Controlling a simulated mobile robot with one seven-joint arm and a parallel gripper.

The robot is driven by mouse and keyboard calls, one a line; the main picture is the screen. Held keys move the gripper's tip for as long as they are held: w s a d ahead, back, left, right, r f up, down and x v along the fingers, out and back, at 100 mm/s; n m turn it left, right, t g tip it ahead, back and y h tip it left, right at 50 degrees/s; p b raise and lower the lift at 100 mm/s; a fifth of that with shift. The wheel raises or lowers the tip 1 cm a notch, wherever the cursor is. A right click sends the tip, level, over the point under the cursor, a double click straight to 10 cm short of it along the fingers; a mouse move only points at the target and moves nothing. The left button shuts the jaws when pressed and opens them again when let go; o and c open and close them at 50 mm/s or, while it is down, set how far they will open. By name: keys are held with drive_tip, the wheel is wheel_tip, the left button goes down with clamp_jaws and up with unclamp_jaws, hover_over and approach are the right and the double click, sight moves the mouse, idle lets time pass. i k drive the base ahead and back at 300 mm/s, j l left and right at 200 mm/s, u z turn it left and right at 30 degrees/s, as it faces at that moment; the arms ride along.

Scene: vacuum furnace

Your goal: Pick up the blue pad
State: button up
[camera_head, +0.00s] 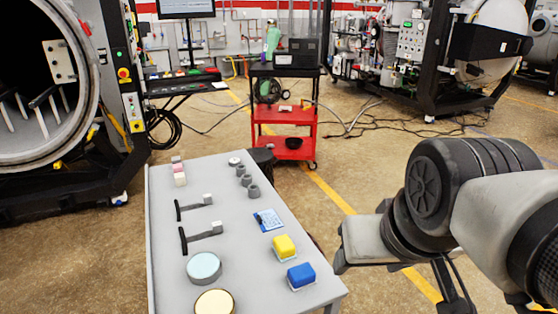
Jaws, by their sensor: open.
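The blue pad (301,274) is a small block on a thin pale base. It lies near the front right corner of the grey table (225,245). A yellow pad (284,245) of like shape lies just behind it. My arm reaches in from the right, beside the table and apart from the blue pad. Dark parts at its lower end, seemingly my gripper (455,290), show near the bottom edge, to the right of the blue pad. They are partly cut off and hidden by the arm. Nothing is seen held in them.
The table also holds a blue-and-white flat packet (267,220), two round discs (203,267), two black-handled tools (200,236), several grey rings (246,180) and pink-white blocks (178,172). A red cart (285,131) stands behind. An open furnace chamber (45,80) is at left.

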sight(302, 277)
drive_tip(key=u, duration=1.15)
drive_tip(key=z, duration=0.85)
drive_tip(key=k+l+u, duration=0.1)
drive_tip(key=l+u, duration=0.15)
drive_tip(key=k+l+u, duration=0.2)
drive_tip(key=l, duration=0.15)
drive_tip(key=i, duration=0.1)
